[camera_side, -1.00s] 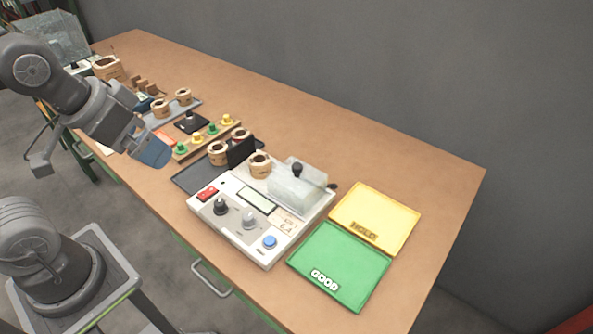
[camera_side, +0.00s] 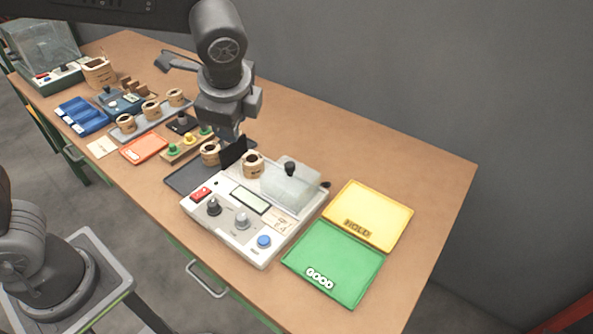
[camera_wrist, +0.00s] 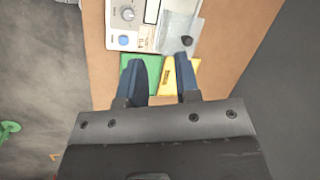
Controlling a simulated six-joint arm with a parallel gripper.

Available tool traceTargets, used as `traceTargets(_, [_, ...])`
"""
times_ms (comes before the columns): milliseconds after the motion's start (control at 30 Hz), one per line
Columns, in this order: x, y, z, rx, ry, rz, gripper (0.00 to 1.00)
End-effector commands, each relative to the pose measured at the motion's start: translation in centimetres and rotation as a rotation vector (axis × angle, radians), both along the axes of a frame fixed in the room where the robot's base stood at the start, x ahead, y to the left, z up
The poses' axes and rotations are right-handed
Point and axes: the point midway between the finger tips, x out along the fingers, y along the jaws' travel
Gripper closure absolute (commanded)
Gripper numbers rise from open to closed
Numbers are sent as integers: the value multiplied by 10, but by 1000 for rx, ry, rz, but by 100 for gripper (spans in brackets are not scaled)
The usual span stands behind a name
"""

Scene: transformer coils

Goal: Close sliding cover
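The clear sliding cover (camera_side: 288,190) with a black knob (camera_side: 290,168) sits on the right part of the white tester (camera_side: 225,235). A tan coil (camera_side: 253,166) stands on the tester to the left of the cover, in the open. In the wrist view the clear cover (camera_wrist: 177,30) and its dark knob (camera_wrist: 187,41) show near the top. My gripper (camera_side: 230,136) is in the air behind and left of the tester, apart from the cover. Its two dark blue fingers (camera_wrist: 161,78) are spread with nothing between them. Their tips are partly hidden in the side view.
A green GOOD tray (camera_side: 335,265) and a yellow HOLD tray (camera_side: 368,215) lie to the right of the tester. A black upright plate (camera_side: 233,152), another coil (camera_side: 210,153) and colored pegs (camera_side: 189,139) stand to its left. The table beyond the cover is clear.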

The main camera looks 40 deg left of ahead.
Motion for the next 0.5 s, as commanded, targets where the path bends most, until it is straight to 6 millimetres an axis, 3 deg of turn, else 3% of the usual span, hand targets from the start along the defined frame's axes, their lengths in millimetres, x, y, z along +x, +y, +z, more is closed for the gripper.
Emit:
traceTargets(100, [27, -37, -23, 152, 90, -217, 81])
traceTargets(300, [56, -96, -66, 397, 217, -534, 100])
traceTargets(500, [65, -133, -96, 551, 291, -712, 100])
